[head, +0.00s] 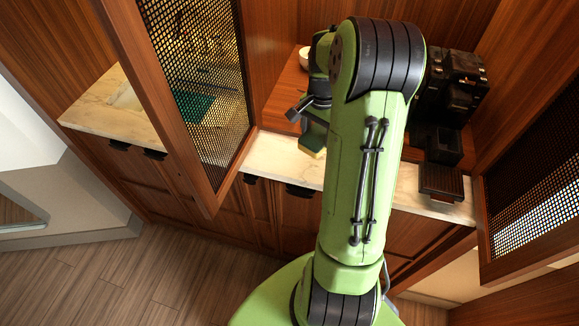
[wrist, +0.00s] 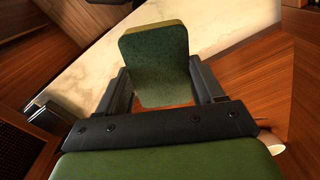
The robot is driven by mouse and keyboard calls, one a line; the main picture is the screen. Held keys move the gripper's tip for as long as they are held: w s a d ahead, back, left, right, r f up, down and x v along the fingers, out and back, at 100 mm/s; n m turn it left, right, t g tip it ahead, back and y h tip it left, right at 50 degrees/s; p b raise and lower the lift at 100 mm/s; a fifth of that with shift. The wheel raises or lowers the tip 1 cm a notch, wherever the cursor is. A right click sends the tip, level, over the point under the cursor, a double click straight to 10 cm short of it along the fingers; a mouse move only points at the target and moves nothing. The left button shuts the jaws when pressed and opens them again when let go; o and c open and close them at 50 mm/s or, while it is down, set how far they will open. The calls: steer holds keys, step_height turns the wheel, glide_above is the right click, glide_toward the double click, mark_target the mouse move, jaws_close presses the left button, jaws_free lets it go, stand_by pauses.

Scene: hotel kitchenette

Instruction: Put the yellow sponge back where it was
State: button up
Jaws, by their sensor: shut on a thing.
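My gripper (wrist: 160,78) is shut on the yellow sponge (wrist: 154,62), with one dark finger on either side of it. The sponge's dark green face is toward the wrist camera, and a yellowish edge shows along its top. In the head view, the sponge (head: 312,152) shows as a small block with a yellow lower edge, in front of the wooden niche and near the marble counter (head: 275,157). My green arm hides part of the niche and counter. I cannot tell whether the sponge touches the counter.
Open wooden doors with mesh panels stand at left (head: 205,90) and right (head: 535,170). A black coffee machine (head: 450,85) stands at the right of the niche. A dark slatted tray (head: 441,184) lies on the counter.

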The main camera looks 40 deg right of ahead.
step_height(320, 180, down, 10)
steer(key=shift+r+b, duration=0.1)
steer(key=shift+b, duration=0.3)
steer(key=o, duration=0.9)
steer(key=shift+o, duration=0.2)
